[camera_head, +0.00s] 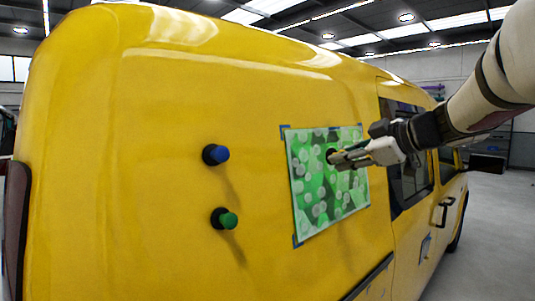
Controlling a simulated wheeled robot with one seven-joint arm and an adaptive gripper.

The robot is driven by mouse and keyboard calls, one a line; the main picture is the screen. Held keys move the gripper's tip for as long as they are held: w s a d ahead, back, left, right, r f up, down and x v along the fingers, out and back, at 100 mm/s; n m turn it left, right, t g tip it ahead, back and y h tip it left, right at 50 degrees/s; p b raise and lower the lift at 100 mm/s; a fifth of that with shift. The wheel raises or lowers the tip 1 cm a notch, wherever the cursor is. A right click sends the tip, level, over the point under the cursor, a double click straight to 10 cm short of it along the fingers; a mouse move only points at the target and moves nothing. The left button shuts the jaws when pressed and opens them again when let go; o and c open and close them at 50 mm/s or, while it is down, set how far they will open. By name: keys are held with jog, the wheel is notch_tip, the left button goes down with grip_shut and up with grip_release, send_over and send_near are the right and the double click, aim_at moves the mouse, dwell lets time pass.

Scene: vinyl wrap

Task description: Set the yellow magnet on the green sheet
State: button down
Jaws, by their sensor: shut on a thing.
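The green sheet (309,213), patterned with pale round spots, lies flat on the side of the yellow van, with blue tape at its corners. My gripper (340,158) reaches in from the right, in front of the sheet's middle. It is shut on the yellow magnet (330,154), of which a dark round base shows at the fingertips. The fingers hide most of the magnet's body. I cannot tell whether its base touches the sheet.
A blue magnet (216,154) and a green magnet (224,218) stick out from the van panel (150,200) left of the sheet. The van's side window (414,178) and door handle (443,213) are to the right. Bare panel surrounds the sheet on the left and below.

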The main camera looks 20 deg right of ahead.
jog(key=r+x, duration=0.1)
jog(key=x, duration=0.5)
jog(key=shift+a, duration=0.35)
jog(key=shift+w+a+f+b, duration=0.1)
jog(key=shift+w+a+b, duration=0.1)
jog(key=shift+w+b, duration=0.35)
dwell(1.0)
jog(key=shift+w+a+b, duration=0.1)
jog(key=shift+b, duration=0.35)
dwell(3.0)
jog(key=c, duration=1.3)
grip_release()
